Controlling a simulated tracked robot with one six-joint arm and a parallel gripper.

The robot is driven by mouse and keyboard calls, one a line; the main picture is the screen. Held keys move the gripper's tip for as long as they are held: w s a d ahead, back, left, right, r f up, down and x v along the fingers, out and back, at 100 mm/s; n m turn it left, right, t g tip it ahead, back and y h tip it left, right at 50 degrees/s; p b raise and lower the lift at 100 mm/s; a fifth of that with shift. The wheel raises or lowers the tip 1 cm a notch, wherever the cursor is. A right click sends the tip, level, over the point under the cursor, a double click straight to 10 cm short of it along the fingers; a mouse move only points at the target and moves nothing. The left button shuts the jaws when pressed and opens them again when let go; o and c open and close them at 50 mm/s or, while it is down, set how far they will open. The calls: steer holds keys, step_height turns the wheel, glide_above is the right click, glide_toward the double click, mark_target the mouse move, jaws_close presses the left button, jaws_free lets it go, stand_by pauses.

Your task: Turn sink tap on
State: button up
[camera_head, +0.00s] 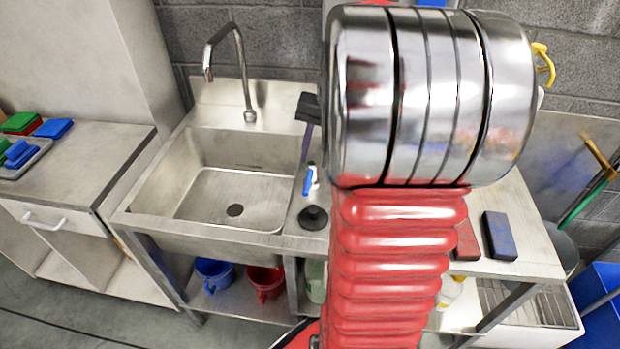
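A metal sink (180,160) is set in a steel counter left of centre. Its basin looks empty, with a dark drain at the bottom. A chrome tap (243,75) with a tall bent spout rises from the sink's back edge. The spout tip points down at the upper left, and no water stream shows under it. A small blue lever-like part (308,181) stands on the counter right of the basin; I cannot tell whether it belongs to the tap. My red ribbed arm with its chrome section fills the right of centre and hides the counter behind it. My gripper is not in view.
A black-headed tool (307,108) leans at the basin's right. A black round piece (313,217) is on the counter. Red (467,240) and blue (499,236) blocks lie farther right. Blue (216,273) and red (265,281) buckets are below. A cabinet (95,165) stands left.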

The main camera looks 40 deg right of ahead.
mark_target(307, 183)
steer(key=f, duration=0.3)
steer(key=w+f, duration=0.1)
steer(key=f, duration=0.2)
steer(key=a+f, duration=0.1)
steer(key=f, duration=0.2)
steer(key=shift+w, duration=0.2)
steer(key=shift+c, duration=0.3)
jaws_close()
